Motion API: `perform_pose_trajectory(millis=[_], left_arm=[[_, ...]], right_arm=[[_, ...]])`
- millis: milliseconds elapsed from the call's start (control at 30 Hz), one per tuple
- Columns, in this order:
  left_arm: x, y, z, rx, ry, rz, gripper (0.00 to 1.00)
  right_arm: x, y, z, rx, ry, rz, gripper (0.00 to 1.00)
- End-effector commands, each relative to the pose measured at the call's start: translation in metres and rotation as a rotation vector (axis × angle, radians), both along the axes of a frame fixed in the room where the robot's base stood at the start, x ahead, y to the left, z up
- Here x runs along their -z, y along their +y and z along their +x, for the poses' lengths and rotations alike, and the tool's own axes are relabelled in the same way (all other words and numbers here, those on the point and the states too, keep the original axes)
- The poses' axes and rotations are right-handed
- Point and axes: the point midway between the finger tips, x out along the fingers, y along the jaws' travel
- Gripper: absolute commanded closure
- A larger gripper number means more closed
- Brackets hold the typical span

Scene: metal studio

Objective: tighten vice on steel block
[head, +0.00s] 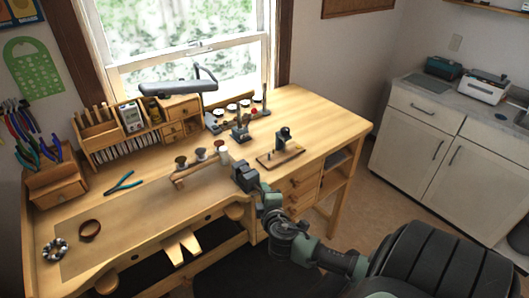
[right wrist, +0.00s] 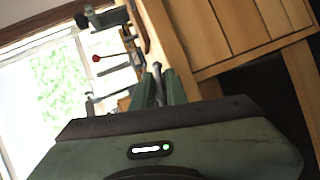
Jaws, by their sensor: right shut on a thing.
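The dark grey vice (head: 244,177) sits at the front edge of the wooden workbench (head: 330,117). My right gripper (head: 268,194) reaches it from the front right, at its near side. In the right wrist view, the green fingers (right wrist: 162,90) are closed around a slim grey metal part, which looks like the vice handle (right wrist: 157,70). The fingers hide most of this part. I cannot make out the steel block apart from the vice jaws. My left gripper is not in view.
Green-handled pliers (head: 123,183) lie farther left.

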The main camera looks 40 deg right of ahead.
Motion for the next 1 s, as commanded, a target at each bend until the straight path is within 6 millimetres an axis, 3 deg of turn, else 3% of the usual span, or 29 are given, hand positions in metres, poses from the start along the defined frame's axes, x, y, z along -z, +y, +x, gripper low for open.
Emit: perform_pose_trajectory(millis=[500,1000], left_arm=[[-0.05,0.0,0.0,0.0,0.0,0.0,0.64],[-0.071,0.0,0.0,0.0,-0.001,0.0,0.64]], right_arm=[[0.0,0.001,0.0,0.002,-0.051,0.46,1.0],[0.005,0.003,0.001,0.0,-0.076,0.681,1.0]])
